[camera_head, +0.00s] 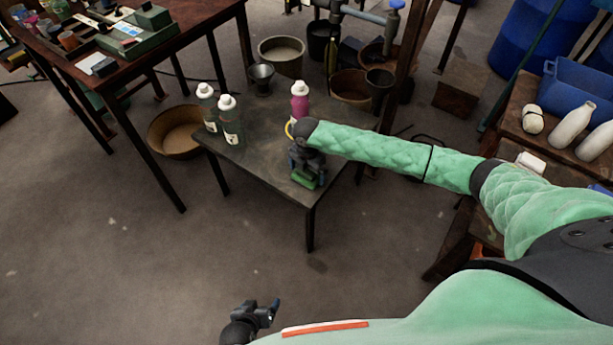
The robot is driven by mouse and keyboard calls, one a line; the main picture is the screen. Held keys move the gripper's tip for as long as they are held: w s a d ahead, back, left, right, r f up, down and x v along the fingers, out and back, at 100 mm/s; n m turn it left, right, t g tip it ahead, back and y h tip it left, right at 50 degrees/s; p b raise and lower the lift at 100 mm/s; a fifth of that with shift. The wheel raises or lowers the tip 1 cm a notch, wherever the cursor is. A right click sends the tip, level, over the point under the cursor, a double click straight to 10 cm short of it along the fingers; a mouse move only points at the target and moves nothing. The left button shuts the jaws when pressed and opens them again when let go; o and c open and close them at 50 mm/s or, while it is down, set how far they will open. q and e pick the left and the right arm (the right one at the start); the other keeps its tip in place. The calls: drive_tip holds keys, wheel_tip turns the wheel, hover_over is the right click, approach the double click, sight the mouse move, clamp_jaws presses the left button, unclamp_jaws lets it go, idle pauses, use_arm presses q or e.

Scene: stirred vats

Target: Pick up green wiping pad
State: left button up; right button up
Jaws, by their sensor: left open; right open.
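The green wiping pad (303,181) lies near the front corner of the small dark table (262,172). My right gripper (308,174) points down right at the pad and hides part of it. Its jaws are open; I cannot tell whether the fingers straddle the pad or touch it. My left gripper (266,312) is low at the bottom of the view, open and empty, far from the table.
Two white-capped bottles (230,120) stand on the small table's left side, and a pink bottle (299,102) stands behind my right gripper. Buckets (282,54) sit beyond. A brown basin (177,132) is on the floor at left. The floor in front is clear.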

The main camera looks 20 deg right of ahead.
sight(307, 171)
drive_tip(key=shift+f, duration=0.25)
drive_tip(key=c, duration=0.8)
drive_tip(key=shift+r, duration=0.55)
wheel_tip(307, 171, up, 3)
drive_tip(key=shift+f, duration=0.1)
drive_tip(key=s+d+r, duration=0.2)
drive_tip(key=s, duration=0.1)
drive_tip(key=s+d+r, duration=0.2)
drive_tip(key=d, duration=0.1)
drive_tip(key=s+d+r, duration=0.3)
drive_tip(key=shift+s+r, duration=0.1)
drive_tip(key=shift+s, duration=0.2)
drive_tip(key=o, duration=0.5)
drive_tip(key=c, duration=0.3)
